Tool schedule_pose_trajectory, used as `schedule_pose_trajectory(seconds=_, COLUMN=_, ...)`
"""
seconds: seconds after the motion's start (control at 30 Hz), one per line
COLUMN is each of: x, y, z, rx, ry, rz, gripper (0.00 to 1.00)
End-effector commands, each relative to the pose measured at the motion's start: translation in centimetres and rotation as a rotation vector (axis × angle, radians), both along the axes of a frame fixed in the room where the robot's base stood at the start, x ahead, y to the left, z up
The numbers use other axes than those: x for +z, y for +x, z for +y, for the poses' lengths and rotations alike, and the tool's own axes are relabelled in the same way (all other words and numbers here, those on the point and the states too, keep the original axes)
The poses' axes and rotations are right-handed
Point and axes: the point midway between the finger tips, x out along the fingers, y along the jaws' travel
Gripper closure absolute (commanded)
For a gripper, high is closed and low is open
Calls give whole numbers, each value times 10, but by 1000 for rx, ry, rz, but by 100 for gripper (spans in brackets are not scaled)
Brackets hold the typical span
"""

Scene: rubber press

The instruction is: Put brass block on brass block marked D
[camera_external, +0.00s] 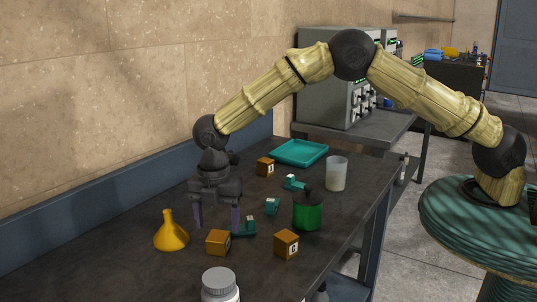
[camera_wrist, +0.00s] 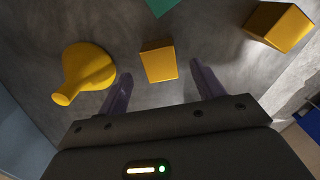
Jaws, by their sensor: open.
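Three brass-coloured blocks stand on the dark table. One block (camera_external: 218,242) is at the front, close to my gripper; it also shows in the wrist view (camera_wrist: 158,62), between and just beyond the fingertips. A second block (camera_external: 286,245) with a white lettered label stands to its right and shows at upper right in the wrist view (camera_wrist: 278,27). A third labelled block (camera_external: 265,167) stands farther back near the tray. The letters are too small to read surely. My gripper (camera_external: 216,222) points down, open and empty, its purple fingers apart (camera_wrist: 161,75).
A green jar (camera_external: 308,212), a clear cup (camera_external: 336,174) and small teal pieces (camera_external: 272,206) are to the right. A white bottle (camera_external: 220,287) is at the front, a teal tray (camera_external: 299,152) at the back.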

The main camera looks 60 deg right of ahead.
Motion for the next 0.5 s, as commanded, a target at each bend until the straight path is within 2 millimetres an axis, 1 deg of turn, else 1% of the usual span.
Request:
schedule_pose_trajectory(seconds=0.17, x=-20, y=-1, z=1, rx=1, ry=-2, rz=3, gripper=33)
schedule_pose_trajectory(seconds=0.3, x=-41, y=-1, z=1, rx=0, ry=-1, rz=3, gripper=33)
schedule_pose_trajectory(seconds=0.4, x=-47, y=0, z=1, rx=0, ry=0, rz=1, gripper=33)
schedule_pose_trajectory(seconds=0.5, x=-49, y=1, z=0, rx=-2, ry=0, rz=0, gripper=33)
